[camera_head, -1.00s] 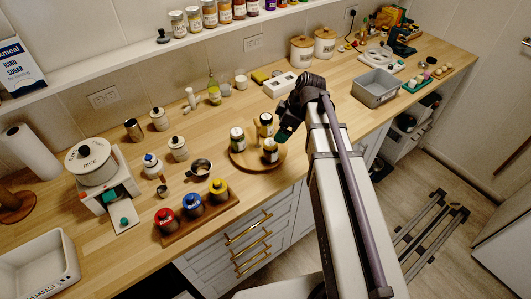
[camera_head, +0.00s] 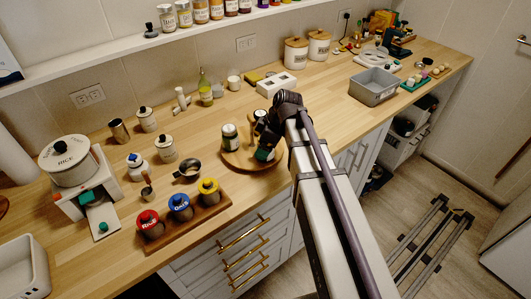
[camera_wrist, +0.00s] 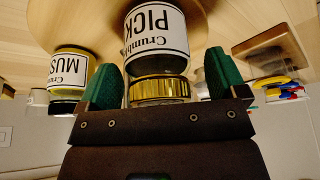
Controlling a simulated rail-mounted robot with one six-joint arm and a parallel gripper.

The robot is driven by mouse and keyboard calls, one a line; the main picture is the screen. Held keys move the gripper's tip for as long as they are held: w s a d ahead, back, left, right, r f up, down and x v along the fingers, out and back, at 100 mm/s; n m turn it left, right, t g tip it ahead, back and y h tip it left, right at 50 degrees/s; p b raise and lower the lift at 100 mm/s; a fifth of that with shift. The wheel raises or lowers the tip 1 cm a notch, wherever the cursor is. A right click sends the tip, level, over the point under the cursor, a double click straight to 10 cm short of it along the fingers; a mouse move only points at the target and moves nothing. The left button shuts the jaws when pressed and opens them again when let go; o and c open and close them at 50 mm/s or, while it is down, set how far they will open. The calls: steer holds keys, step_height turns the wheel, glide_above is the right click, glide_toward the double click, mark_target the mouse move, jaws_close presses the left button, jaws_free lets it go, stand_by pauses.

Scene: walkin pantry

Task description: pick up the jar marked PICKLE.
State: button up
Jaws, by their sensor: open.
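The jar whose visible label letters read PICK (camera_wrist: 158,35) shows in the wrist view, upside down, with a gold lid (camera_wrist: 160,88). It stands on a round wooden board. My gripper (camera_wrist: 163,78) is open, with one green fingertip on each side of the jar near its lid; I cannot tell whether they touch it. In the head view my gripper (camera_head: 264,142) is over the right part of the round board (camera_head: 238,164) and covers jars there. A jar with letters MUS (camera_wrist: 68,72) stands left of the PICK jar in the wrist view.
A jar (camera_head: 230,137) stands on the board's left. A wooden tray (camera_head: 190,227) with red, blue and yellow-lidded jars lies in front left. A small pan (camera_head: 187,171) and canisters stand left. A grey bin (camera_head: 373,87) is at right. Counter between board and bin is mostly clear.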

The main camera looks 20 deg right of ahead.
steer(key=c, duration=1.2)
steer(key=shift+r, duration=0.15)
